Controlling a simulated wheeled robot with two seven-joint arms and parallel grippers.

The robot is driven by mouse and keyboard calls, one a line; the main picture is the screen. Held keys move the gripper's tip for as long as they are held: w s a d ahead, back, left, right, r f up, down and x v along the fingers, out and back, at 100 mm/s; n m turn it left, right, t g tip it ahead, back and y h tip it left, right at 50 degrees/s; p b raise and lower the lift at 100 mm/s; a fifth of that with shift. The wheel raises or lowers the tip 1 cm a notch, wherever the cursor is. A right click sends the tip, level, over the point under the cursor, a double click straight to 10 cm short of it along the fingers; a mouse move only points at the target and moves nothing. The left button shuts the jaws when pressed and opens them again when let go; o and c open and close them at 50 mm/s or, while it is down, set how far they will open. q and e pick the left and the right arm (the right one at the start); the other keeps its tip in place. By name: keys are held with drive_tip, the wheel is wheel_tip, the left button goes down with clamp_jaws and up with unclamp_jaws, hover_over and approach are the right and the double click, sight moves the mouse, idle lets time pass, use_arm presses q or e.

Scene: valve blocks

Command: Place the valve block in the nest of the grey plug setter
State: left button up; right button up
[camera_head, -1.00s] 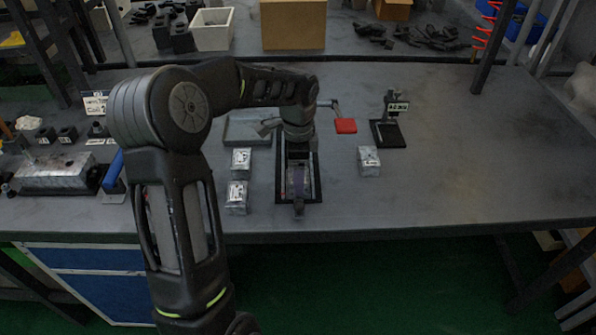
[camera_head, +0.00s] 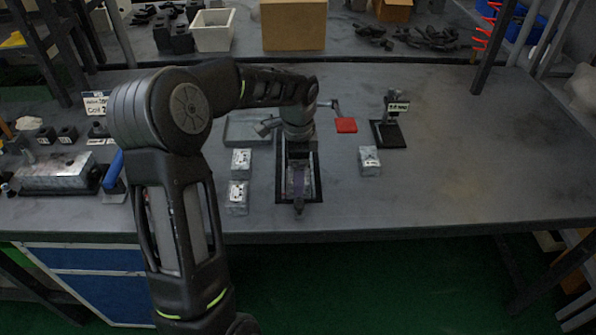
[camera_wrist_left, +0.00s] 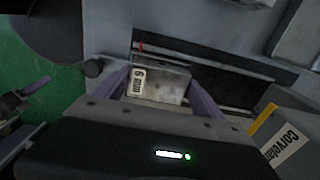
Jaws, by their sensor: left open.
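A grey metal valve block (camera_wrist_left: 160,88) with a white label lies between the two purple fingers of my left gripper (camera_wrist_left: 160,78) in the left wrist view. The fingers are open, one at each side of the block, and close to it. A black base with a slot lies beneath and behind the block. In the head view my left gripper (camera_head: 298,192) points down over the black base (camera_head: 315,186) of a plug setter at the table's middle. My arm and gripper hide most of this setter and the block there. Whether the block is fully seated cannot be told.
Two valve blocks, the upper (camera_head: 241,163) and the lower (camera_head: 237,197), stand left of the base. Another block (camera_head: 370,161) stands to the right, near a small black stand (camera_head: 391,134). A red pad (camera_head: 346,125) sits behind the gripper's right. The table's right side is clear.

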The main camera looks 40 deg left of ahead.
use_arm(q)
drive_tip(key=shift+s+d+f+p, duration=0.15)
drive_tip(key=shift+s+d+p, duration=0.05)
drive_tip(key=shift+s+p, duration=0.1)
wheel_tip(320, 180, up, 12)
drive_tip(key=shift+w+r, duration=0.15)
drive_tip(key=shift+r, duration=0.1)
drive_tip(key=shift+a, duration=0.1)
idle(0.4)
